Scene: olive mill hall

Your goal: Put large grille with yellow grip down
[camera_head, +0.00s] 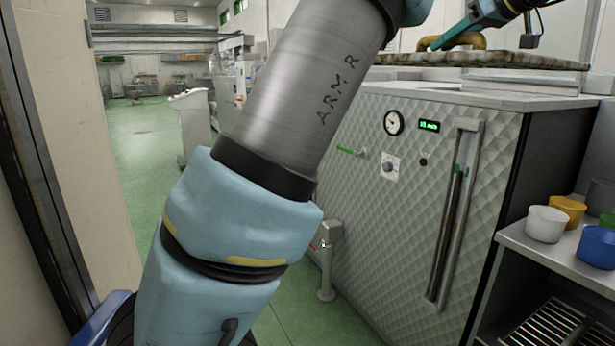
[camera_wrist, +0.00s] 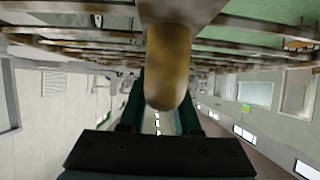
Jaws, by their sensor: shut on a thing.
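The large grille (camera_head: 540,62) shows in the head view as a dark, rusty flat piece at the top right, above the top of the quilted metal machine (camera_head: 400,190). I cannot tell whether it touches that top. Its yellow grip (camera_head: 468,39) is a worn, bent bar standing up from it. My gripper (camera_head: 440,42), with teal fingers, is at this grip. In the wrist view the grip (camera_wrist: 168,70) lies between my fingers (camera_wrist: 160,112), and the grille's rusty bars (camera_wrist: 70,40) spread out behind it. My gripper is shut on the grip.
A shelf (camera_head: 560,250) at the right holds white (camera_head: 546,223), yellow (camera_head: 567,208) and blue (camera_head: 598,247) tubs. A short metal post (camera_head: 327,265) stands in front of the machine. Green floor (camera_head: 140,140) is open at the left, beyond a doorway edge (camera_head: 65,130).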

